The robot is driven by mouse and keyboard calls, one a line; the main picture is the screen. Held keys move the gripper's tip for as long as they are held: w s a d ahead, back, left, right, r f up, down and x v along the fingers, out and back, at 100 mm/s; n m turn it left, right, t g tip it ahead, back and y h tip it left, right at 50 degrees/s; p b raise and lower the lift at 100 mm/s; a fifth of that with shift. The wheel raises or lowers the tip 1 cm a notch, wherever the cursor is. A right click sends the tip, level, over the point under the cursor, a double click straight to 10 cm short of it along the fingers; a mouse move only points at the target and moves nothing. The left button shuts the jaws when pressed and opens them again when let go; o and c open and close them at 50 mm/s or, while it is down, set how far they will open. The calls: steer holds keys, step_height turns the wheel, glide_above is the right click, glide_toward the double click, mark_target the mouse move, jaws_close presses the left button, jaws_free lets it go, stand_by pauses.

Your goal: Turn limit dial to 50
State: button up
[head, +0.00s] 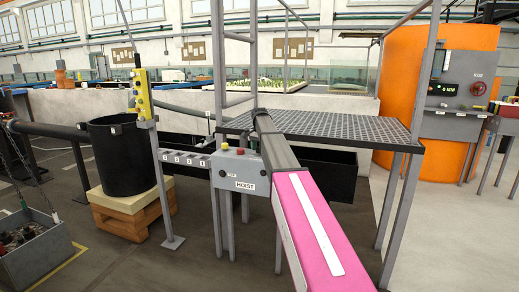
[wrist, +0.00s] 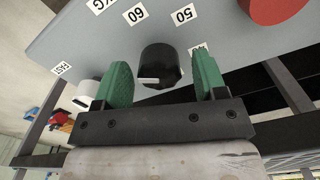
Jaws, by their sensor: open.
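The limit dial (wrist: 160,62) is a black round knob on a grey panel (wrist: 95,35) in the wrist view. A short white mark shows on its lower left face; which label it points at I cannot tell. In the head view the grey hoist box (head: 227,178) is partly covered by my pink arm, which hides the dial and gripper.
A white knob (wrist: 86,93) sits beside the left finger, below a "FAST" label (wrist: 62,69). A red button (wrist: 277,8) is at the upper right of the panel. A grated platform (head: 340,128) and a black bin (head: 118,158) flank the box in the head view.

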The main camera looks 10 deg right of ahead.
steer(key=c, duration=0.9)
steer(key=shift+n, duration=0.3)
steer(key=n, duration=1.1)
steer(key=shift+a, duration=0.1)
steer(key=o, duration=0.9)
